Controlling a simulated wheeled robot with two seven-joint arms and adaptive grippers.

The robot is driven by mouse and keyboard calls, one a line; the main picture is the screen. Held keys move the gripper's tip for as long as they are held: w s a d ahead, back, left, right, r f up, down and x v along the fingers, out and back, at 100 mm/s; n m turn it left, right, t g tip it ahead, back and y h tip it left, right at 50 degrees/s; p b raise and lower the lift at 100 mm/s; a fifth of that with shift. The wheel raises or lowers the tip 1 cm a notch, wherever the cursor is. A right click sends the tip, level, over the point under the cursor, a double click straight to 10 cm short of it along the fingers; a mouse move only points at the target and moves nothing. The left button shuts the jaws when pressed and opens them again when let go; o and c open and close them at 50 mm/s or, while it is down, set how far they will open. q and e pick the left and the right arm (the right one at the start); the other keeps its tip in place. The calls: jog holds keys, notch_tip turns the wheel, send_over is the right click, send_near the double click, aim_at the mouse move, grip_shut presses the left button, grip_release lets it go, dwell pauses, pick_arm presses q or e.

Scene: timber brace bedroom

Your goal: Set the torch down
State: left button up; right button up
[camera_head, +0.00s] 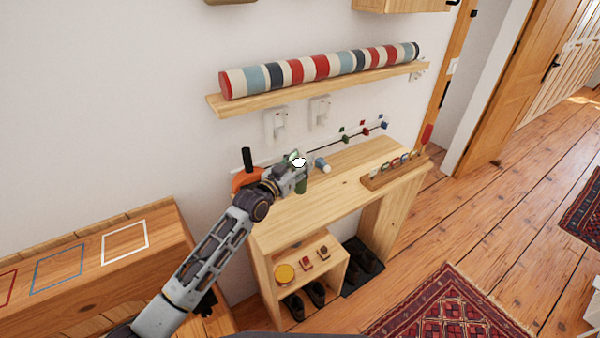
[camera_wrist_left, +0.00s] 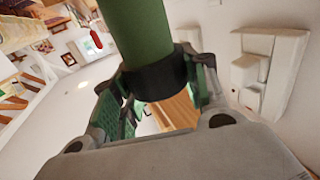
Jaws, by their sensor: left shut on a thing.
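The torch is a green cylinder with a black band, and its body (camera_wrist_left: 142,30) fills the top middle of the left wrist view. My left gripper (camera_wrist_left: 160,85) is shut around it at the black band. In the head view my left gripper (camera_head: 294,172) is over the left back part of the wooden bench top (camera_head: 325,188). A green part of the torch (camera_head: 301,187) shows just below the gripper there. The gripper hides much of the rest, and I cannot tell if the torch touches the bench. My right gripper is not in view.
A blue and white item (camera_head: 321,166) lies close right of the gripper. An orange object (camera_head: 243,180) and a dark upright cylinder (camera_head: 247,159) stand left. A wooden rack (camera_head: 378,180) holds coloured items at the right. A shelf (camera_head: 330,87) is above. The bench's middle front is clear.

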pick_arm(q)
jog(key=shift+f, duration=1.95)
jog(key=o, duration=1.3)
jog(key=shift+o, duration=0.3)
jog(key=shift+v, duration=1.15)
jog(key=v, duration=0.9)
jog(key=shift+s+a, duration=0.2)
jog(key=shift+s, duration=0.1)
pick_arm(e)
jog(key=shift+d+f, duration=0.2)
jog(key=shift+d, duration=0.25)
